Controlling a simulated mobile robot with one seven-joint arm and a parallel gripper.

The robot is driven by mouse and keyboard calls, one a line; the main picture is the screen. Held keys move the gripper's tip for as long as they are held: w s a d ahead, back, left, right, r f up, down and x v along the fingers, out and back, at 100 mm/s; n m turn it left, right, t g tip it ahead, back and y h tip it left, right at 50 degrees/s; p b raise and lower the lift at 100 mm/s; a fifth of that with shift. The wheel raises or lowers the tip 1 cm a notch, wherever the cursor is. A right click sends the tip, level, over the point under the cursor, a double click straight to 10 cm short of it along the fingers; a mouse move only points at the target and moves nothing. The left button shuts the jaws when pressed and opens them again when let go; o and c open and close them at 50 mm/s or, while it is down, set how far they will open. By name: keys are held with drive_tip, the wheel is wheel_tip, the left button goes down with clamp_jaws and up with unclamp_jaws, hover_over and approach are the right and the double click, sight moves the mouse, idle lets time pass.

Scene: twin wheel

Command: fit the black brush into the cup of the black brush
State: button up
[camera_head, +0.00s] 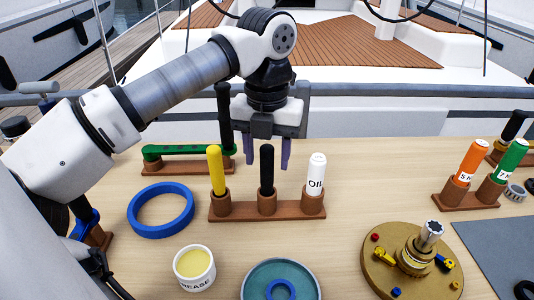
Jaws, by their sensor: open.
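The black brush (267,167) stands upright, its lower end in the middle cup (267,203) of a brown three-cup rack. How deep it sits in the cup is hidden by the cup wall. My gripper (270,158) points down over the rack, with its purple fingers apart. In this view one finger appears on each side of the brush's upper part, with gaps between. I cannot tell from this one view whether the fingers are level with the brush in depth.
A yellow handle (215,169) and a white OIL bottle (316,174) stand in the outer cups, close by. Behind are a green wrench (185,150) and an upright black cylinder (224,115). A blue ring (160,211), grease tub (195,268) and brass wheel hub (385,270) lie around.

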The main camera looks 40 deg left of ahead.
wheel_tip(320, 180, up, 12)
drive_tip(key=p, duration=0.8)
drive_tip(key=shift+r, duration=0.2)
